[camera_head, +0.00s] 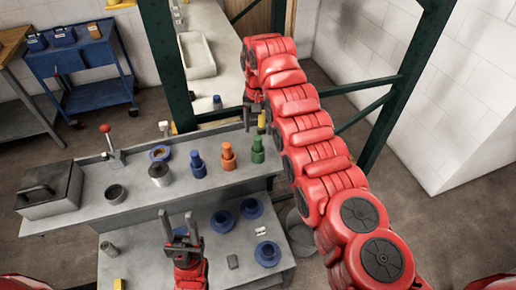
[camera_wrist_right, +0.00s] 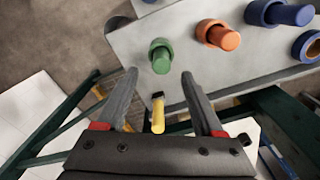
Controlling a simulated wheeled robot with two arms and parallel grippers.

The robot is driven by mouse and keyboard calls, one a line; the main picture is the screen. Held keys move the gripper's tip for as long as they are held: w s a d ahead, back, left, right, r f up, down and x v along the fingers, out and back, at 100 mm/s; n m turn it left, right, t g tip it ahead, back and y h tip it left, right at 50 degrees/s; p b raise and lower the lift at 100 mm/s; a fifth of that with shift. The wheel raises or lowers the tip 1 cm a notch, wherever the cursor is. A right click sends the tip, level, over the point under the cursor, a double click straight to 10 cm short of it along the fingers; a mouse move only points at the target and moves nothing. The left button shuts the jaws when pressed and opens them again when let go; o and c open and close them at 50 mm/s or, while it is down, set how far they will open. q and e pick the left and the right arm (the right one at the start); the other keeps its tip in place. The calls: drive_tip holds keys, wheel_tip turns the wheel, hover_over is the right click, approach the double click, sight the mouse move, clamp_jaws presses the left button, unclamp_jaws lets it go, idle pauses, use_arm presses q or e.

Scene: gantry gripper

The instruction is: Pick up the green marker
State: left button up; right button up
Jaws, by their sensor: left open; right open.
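The green marker (camera_head: 257,151), a short peg on a wider round base, stands upright near the right end of the grey shelf (camera_head: 135,204). In the right wrist view the green marker (camera_wrist_right: 161,60) is beyond the fingertips, up and between them, not touched. My left gripper (camera_head: 180,226) is open and empty above the lower bench.
An orange marker (camera_head: 228,157) and a blue marker (camera_head: 197,165) stand left of the green one. Blue rings (camera_head: 222,222) lie on the lower bench. A lever with a red knob (camera_head: 105,129) and a grey box (camera_head: 50,186) are at left. Green frame posts (camera_head: 166,62) rise behind.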

sight(258, 138)
drive_tip(key=shift+f+p, duration=0.25)
drive_tip(key=shift+p, duration=0.1)
wheel_tip(258, 138, down, 4)
drive_tip(key=p, duration=0.3)
drive_tip(key=shift+f, duration=0.45)
drive_tip(key=shift+a, duration=0.1)
clamp_jaws()
